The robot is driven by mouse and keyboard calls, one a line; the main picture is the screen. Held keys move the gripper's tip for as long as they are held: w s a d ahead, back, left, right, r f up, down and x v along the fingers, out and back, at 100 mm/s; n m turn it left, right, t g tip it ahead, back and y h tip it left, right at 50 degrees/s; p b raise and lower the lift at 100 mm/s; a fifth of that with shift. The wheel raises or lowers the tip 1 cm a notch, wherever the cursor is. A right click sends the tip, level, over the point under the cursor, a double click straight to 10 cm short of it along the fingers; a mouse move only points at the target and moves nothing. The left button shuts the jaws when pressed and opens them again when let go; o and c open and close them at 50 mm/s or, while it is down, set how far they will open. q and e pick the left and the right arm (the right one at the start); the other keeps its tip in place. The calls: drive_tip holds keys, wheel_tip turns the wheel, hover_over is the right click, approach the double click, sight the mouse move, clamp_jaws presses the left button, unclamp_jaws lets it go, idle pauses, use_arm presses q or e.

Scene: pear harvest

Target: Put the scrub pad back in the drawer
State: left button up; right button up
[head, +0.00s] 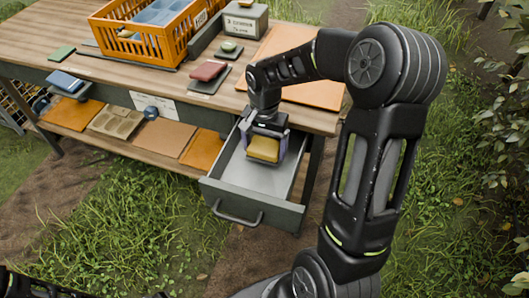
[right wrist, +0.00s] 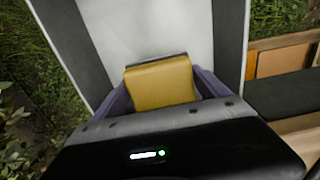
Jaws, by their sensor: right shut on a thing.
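The scrub pad (head: 263,148) is a yellow block. In the right wrist view the scrub pad (right wrist: 160,82) has a thin dark layer along its far edge. My right gripper (head: 266,144) is shut on it, with a purple-grey finger on each side. It points down over the open drawer (head: 230,193), inside the outline of its walls. The drawer floor shows pale and bare in front of the pad and in the right wrist view (right wrist: 150,30). I cannot tell whether the pad touches the floor. My left gripper is not in view.
The drawer hangs out from under the wooden workbench (head: 150,75). A lower shelf holds several flat boards. Grass and dirt lie around.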

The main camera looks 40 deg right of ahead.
sight(264, 154)
drive_tip(key=shift+f, duration=1.35)
drive_tip(key=shift+f, duration=0.1)
drive_tip(key=shift+f+b, duration=0.15)
drive_tip(key=shift+b, duration=0.15)
drive_tip(key=o, duration=1.2)
drive_tip(key=shift+c, duration=0.2)
drive_tip(key=shift+r, duration=0.25)
drive_tip(key=shift+r, duration=0.2)
wheel_tip(264, 154, up, 12)
drive_tip(key=shift+f+p, duration=0.15)
drive_tip(key=shift+p, duration=0.65)
